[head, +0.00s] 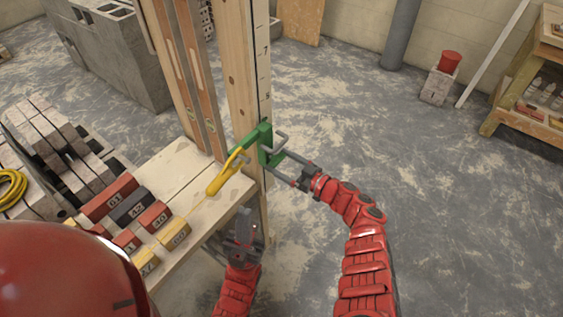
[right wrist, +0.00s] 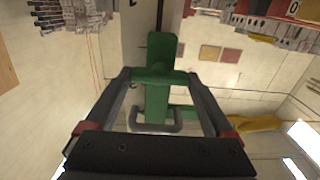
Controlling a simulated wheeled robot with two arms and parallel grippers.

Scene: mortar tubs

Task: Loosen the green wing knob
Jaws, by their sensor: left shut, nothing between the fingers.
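A green clamp (head: 264,143) sits on the upright wooden post (head: 249,85), beside its marked edge. In the right wrist view, the green wing knob (right wrist: 160,76) lies crosswise between the fingertips of my right gripper (right wrist: 160,73). The fingers are wide apart, one at each end of the wings; whether they press on it I cannot tell. In the head view my right gripper (head: 282,152) reaches the clamp from the right. My left gripper (head: 244,222) is shut and empty, pointing up below the clamp, close to the bench's front edge.
A yellow-handled tool (head: 228,174) is beside the clamp, over the wooden bench (head: 180,165). Several numbered blocks (head: 130,208) stand on the bench. A red helmet-like dome (head: 70,272) fills the lower left.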

